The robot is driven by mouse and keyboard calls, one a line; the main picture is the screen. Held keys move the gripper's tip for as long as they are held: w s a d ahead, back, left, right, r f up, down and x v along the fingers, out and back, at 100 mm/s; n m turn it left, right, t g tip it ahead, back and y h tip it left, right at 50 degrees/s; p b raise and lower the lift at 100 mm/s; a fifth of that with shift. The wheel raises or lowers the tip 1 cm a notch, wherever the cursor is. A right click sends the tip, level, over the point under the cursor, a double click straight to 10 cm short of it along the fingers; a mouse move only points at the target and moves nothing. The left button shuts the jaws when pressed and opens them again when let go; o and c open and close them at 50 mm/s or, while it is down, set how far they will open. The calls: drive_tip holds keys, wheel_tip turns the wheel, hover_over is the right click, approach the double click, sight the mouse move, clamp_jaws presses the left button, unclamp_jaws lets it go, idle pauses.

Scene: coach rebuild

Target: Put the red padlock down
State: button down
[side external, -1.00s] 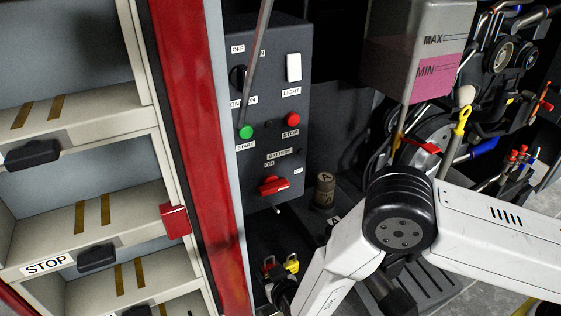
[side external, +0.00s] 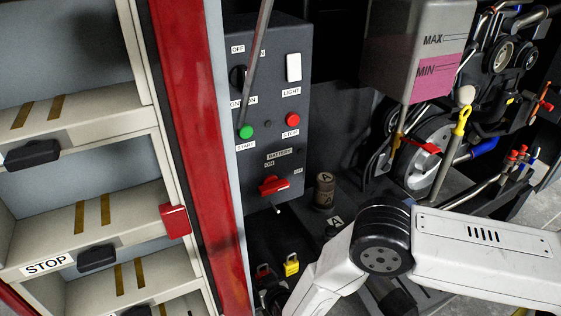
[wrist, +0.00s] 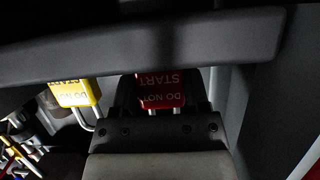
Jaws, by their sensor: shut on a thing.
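The red padlock (wrist: 162,92) is in the middle of the wrist view, with white lettering reading "DO NOT START" upside down. My gripper (wrist: 160,108) is shut on it, its dark fingers around the padlock. In the side external view the red padlock (side external: 263,271) is small and partly hidden, low beside the red post and just above my dark gripper (side external: 271,294). What lies directly under the padlock is hidden, so I cannot tell whether it touches a surface.
A yellow padlock (side external: 291,264) is just right of the red one; it also shows in the wrist view (wrist: 74,94). A dark bar (wrist: 150,55) crosses the wrist view close above the red padlock. The control panel (side external: 283,200) stands above the padlocks.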

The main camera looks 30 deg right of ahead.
drive_tip(key=shift+f, duration=0.25)
drive_tip(key=shift+f, duration=0.1)
drive_tip(key=shift+c, duration=0.4)
unclamp_jaws()
drive_tip(key=v, duration=1.2)
drive_tip(key=shift+r, duration=0.2)
idle(0.4)
